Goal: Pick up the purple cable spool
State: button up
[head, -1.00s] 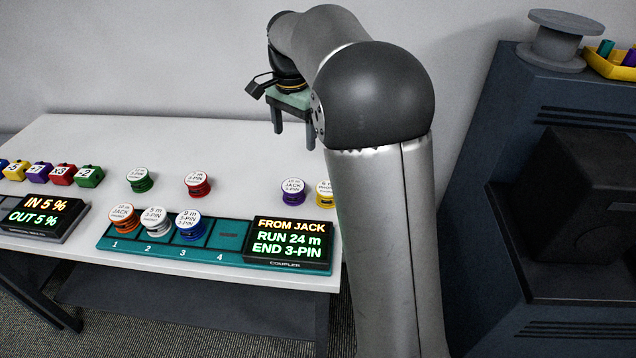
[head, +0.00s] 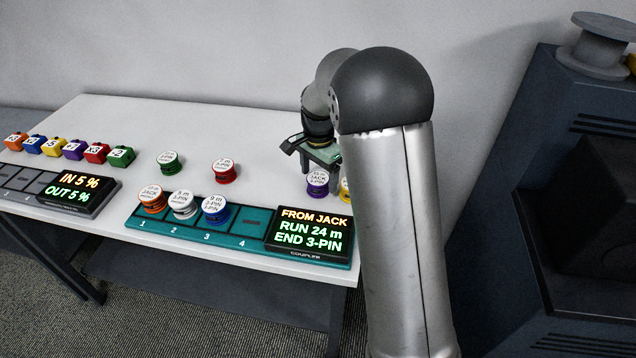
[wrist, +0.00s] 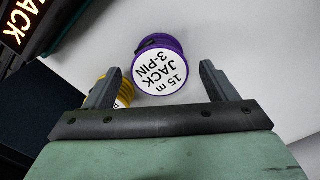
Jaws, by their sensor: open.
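The purple cable spool (head: 317,184) stands on the white table, right of the red spool and behind the display. Its white top label reads 15 m, JACK, 3-PIN in the wrist view (wrist: 160,68). My gripper (head: 312,165) is just behind and above it in the head view. In the wrist view my gripper (wrist: 158,85) is open and empty, and the purple spool lies ahead of and between the two fingers, not gripped. A yellow spool (wrist: 124,92) is close beside the left finger, partly hidden by it.
The teal coupler tray (head: 251,223) holds orange, white and blue spools; slot 4 is empty. Its display (head: 311,234) reads FROM JACK, RUN 24 m, END 3-PIN. Green (head: 169,163) and red (head: 225,171) spools stand behind it. Coloured blocks (head: 74,149) line the left.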

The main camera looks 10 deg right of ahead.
notch_tip(320, 180, down, 2)
jog(key=shift+f, duration=0.1)
jog(key=c, duration=1.1)
